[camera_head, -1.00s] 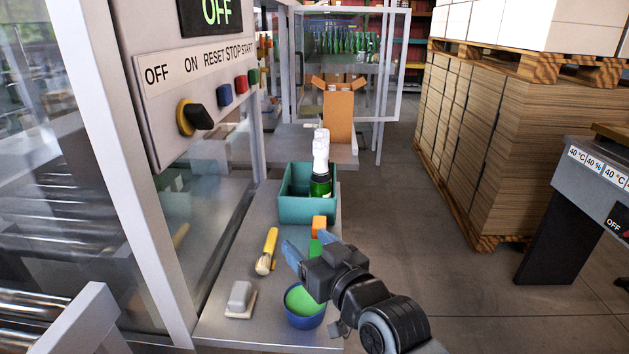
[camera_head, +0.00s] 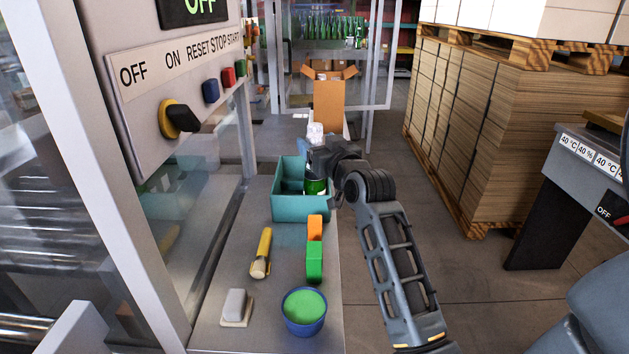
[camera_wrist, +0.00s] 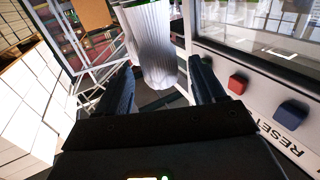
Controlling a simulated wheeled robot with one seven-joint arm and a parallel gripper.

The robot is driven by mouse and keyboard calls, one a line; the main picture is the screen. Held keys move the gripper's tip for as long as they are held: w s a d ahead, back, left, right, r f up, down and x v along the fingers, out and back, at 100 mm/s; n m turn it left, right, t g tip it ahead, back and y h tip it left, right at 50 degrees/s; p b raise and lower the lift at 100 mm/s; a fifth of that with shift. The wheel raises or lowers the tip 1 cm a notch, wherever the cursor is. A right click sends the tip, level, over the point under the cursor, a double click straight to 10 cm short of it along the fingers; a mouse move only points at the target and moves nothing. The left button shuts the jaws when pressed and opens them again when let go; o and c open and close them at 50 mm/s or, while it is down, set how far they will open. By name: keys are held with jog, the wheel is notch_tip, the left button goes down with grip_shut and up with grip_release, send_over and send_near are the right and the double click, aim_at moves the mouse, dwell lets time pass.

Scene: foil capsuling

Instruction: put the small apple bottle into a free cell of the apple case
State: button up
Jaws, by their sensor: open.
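A green bottle (camera_head: 315,187) with a white foil top stands upright in the teal crate (camera_head: 300,209). No apple mark can be read on it, so I cannot tell if it is the small apple bottle. My gripper (camera_head: 318,158) is at its neck, hiding part of it. In the wrist view the white foil top (camera_wrist: 152,45) shows between and beyond the two spread fingers of my gripper (camera_wrist: 160,72). The fingers look apart from the foil. An open cardboard box (camera_head: 329,103) with dividers stands behind the crate; I cannot tell if it is the apple case.
A machine panel (camera_head: 180,85) rises at left. Stacked pallets (camera_head: 490,130) stand at right.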

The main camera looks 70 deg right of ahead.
jog(key=shift+x, duration=1.2)
jog(key=shift+c, duration=0.5)
grip_shut()
